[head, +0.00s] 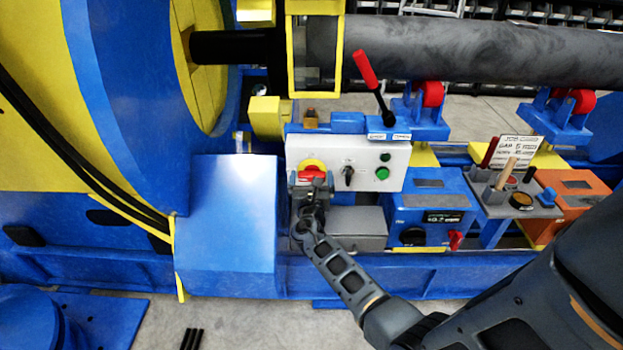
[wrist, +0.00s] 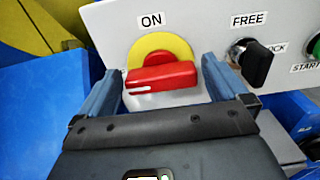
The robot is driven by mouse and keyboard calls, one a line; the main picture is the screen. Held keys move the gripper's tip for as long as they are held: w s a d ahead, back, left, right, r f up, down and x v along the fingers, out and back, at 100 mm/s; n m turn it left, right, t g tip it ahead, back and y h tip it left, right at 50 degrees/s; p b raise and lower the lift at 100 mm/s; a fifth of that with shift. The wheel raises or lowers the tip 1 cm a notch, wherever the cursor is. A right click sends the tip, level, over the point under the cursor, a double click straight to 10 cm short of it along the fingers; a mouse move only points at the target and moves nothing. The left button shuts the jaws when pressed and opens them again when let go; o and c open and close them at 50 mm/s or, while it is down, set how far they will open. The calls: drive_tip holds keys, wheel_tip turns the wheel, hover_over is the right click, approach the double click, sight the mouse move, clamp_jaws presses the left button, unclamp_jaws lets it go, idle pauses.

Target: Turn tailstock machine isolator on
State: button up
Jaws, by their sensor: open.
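The isolator is a red rotary handle (head: 311,172) on a yellow round plate, at the left of a white control panel (head: 405,155). In the wrist view the red handle (wrist: 161,77) lies roughly level, its white mark at the left end, and the yellow plate (wrist: 142,43) shows behind it. An "ON" label sits above the plate. My gripper (wrist: 162,88) is open, with one finger on each side of the handle. I cannot tell whether either finger touches it. In the head view my gripper (head: 311,186) is in front of the panel's left end and partly hides the isolator.
A black selector knob (wrist: 253,62) marked FREE and LOCK is close to my right finger. A green button (head: 382,173) is farther right. A red-handled lever (head: 372,85) rises behind the panel. A grey box (head: 358,225) and blue housing (head: 232,215) flank my gripper below.

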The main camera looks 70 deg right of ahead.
drive_tip(key=shift+d, duration=0.1)
drive_tip(key=shift+c, duration=0.5)
drive_tip(key=c, duration=0.7)
drive_tip(key=shift+c, duration=0.2)
drive_tip(key=shift+b, duration=0.4)
drive_tip(key=shift+s+d+f+m+b, duration=0.1)
drive_tip(key=shift+s+m+b, duration=0.05)
drive_tip(key=shift+m+b, duration=2.7)
drive_tip(key=shift+s+d+f+m+b, duration=0.1)
drive_tip(key=shift+f+m+b, duration=0.05)
drive_tip(key=shift+m+b, duration=2.7)
drive_tip(key=shift+s+d+f+m+b, duration=0.1)
drive_tip(key=shift+s+m+b, duration=0.05)
drive_tip(key=shift+m+b, duration=2.65)
drive_tip(key=shift+m+p, duration=0.3)
drive_tip(key=shift+m, duration=0.3)
